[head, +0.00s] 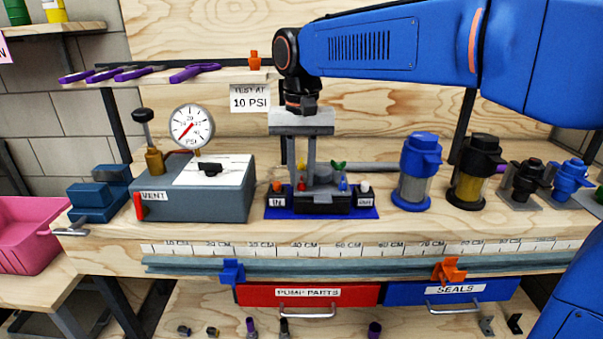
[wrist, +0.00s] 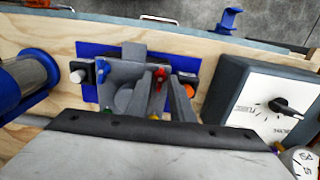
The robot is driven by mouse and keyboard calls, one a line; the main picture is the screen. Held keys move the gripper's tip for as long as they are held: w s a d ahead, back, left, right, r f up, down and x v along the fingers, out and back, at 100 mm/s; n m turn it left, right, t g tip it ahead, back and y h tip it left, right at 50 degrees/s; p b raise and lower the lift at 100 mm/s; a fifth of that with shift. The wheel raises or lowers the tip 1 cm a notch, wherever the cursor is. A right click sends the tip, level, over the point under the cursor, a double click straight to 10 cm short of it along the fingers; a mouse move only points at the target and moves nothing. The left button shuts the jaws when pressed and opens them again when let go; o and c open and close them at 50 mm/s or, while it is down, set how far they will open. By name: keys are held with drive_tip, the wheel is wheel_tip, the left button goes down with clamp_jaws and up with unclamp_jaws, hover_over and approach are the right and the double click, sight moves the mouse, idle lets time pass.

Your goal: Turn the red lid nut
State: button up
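The red lid nut (head: 301,185) is a small red piece on the left side of the grey pump lid (head: 322,189), held in a dark fixture on a blue mat. It also shows in the wrist view (wrist: 160,73). Yellow, green and blue nuts sit around the same lid. My gripper (head: 298,174) points straight down over the left part of the lid. Its two grey fingers are apart, with the red and yellow nuts showing between them in the wrist view (wrist: 162,92). I cannot tell whether a finger touches the red nut.
The grey test box (head: 215,198) with a dial gauge (head: 192,127) stands left. Blue (head: 418,170) and black filter housings stand close on the right. A shelf with purple wrenches is behind left. A ruler and rail run along the front edge.

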sight(302, 179)
idle(0.3)
wheel_tip(302, 179, up, 17)
drive_tip(key=shift+r, duration=0.15)
idle(0.5)
drive_tip(key=s+d+f+t, duration=0.1)
drive_tip(key=s+d+f, duration=0.3)
drive_tip(key=d+f, duration=0.3)
drive_tip(key=s+d+f+t, duration=0.1)
drive_tip(key=s+d+f, duration=0.35)
drive_tip(key=d, duration=0.55)
drive_tip(key=s+d+f+t, duration=0.1)
drive_tip(key=s+d+f, duration=0.4)
drive_tip(key=f, duration=0.5)
drive_tip(key=s+d+f+t, duration=0.1)
drive_tip(key=s+d+f, duration=0.4)
drive_tip(key=s+f, duration=0.3)
wheel_tip(302, 179, down, 3)
drive_tip(key=shift+r+t, duration=0.15)
drive_tip(key=shift+t, duration=0.25)
